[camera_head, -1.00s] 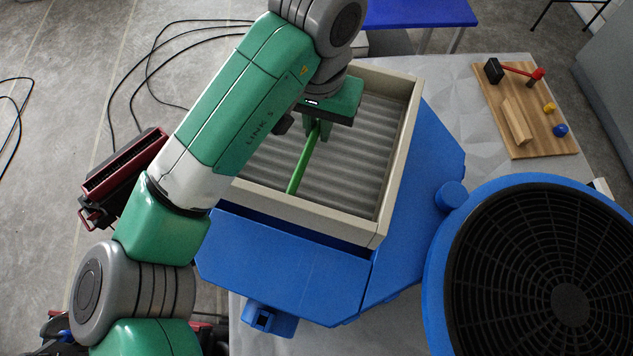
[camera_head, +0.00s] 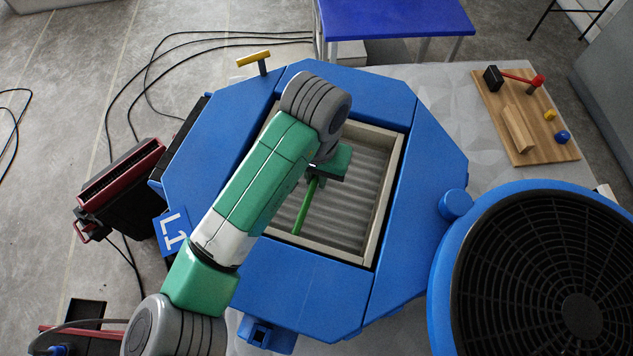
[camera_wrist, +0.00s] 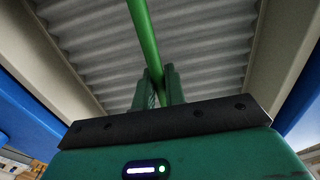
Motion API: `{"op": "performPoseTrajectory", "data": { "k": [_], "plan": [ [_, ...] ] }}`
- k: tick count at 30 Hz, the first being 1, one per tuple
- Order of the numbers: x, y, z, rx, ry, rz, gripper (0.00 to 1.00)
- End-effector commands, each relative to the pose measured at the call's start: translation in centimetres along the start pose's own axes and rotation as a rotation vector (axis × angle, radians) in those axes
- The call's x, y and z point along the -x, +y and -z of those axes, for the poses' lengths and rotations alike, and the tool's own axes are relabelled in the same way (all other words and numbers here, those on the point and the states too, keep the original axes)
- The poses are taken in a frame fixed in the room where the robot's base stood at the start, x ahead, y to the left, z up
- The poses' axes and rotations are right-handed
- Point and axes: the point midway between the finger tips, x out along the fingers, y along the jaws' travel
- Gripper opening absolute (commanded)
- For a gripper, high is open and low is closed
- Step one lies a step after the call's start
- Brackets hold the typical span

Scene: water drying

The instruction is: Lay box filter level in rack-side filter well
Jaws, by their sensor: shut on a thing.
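The box filter is a square beige frame (camera_head: 387,200) around grey pleats, with a green bar (camera_head: 302,212) across its middle. My gripper (camera_head: 314,184) is shut on the green bar; in the wrist view its fingers (camera_wrist: 160,88) clasp the bar from both sides. The filter sits in the square opening of the blue octagonal housing (camera_head: 310,284), its rim near the housing's top surface. It looks roughly level. My arm hides the filter's left side, and I cannot tell whether its underside rests on anything.
A round black grille in a blue ring (camera_head: 570,270) stands at the right. A wooden board (camera_head: 525,115) with small items lies at the upper right. A yellow-topped handle (camera_head: 254,59) stands at the housing's back left. A blue L1 tag (camera_head: 172,232) is at its left.

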Motion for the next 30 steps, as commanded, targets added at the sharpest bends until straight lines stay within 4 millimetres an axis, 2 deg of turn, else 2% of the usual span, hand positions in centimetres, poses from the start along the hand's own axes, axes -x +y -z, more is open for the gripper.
{"op": "performPoseTrajectory", "data": {
  "k": [3,10,23,24,27,30],
  "plan": [
    [-0.5,-0.1,0.0,0.001,0.001,0.0,0.0],
    [-3.6,-0.1,0.0,0.001,0.002,0.0,0.0],
    [-4.2,0.0,0.0,0.001,0.002,-0.001,0.0],
    [-4.4,0.0,0.0,0.0,0.0,-0.001,0.14],
    [-4.3,0.0,0.0,0.0,0.0,-0.001,0.34],
    [-4.3,0.0,0.0,0.0,0.0,0.0,0.34]
  ]
}}
